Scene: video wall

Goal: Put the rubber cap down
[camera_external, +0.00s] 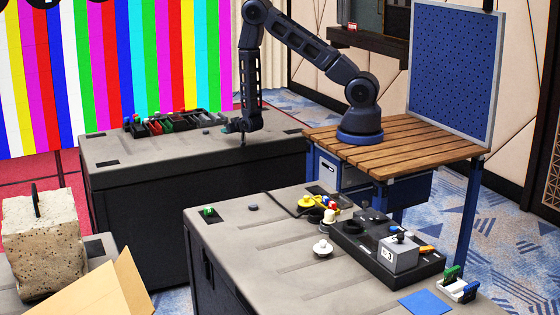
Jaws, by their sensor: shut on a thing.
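My gripper (243,137) points down at the end of my dark arm, low over the right part of the rear grey case top (185,155). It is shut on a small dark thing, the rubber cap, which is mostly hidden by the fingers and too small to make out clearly. I cannot tell whether the cap touches the case top.
A row of tools and coloured parts (170,122) lies left of my gripper along the back edge. The nearer case (270,260) holds a black tray (355,245), yellow parts and a white knob (323,248).

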